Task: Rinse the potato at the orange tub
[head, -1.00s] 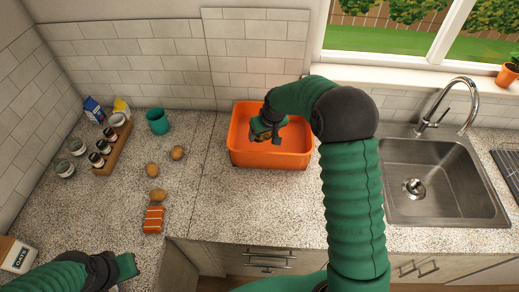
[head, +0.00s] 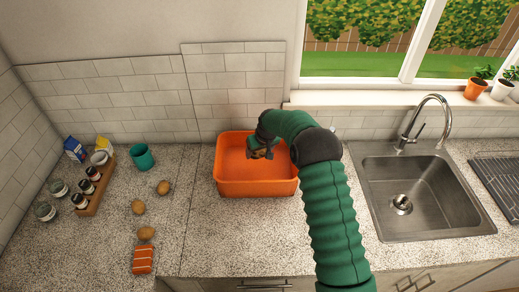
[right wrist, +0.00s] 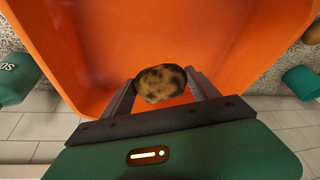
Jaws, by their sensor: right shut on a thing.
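The orange tub (head: 228,185) stands on the counter left of the sink. My right gripper (head: 261,151) is over the tub's opening, toward its back right. In the right wrist view, the gripper (right wrist: 161,84) is shut on a brown potato with dark patches (right wrist: 160,86), held between its two fingers. The tub's orange inside (right wrist: 220,30) fills the view behind the potato. I cannot tell how high the potato is above the tub's floor, and no water is visible in the tub. My left gripper is out of view.
Several plain potatoes (head: 163,187) and an orange striped item (head: 142,260) lie on the counter to the left. The sink (head: 420,195) and faucet (head: 437,105) are on the right.

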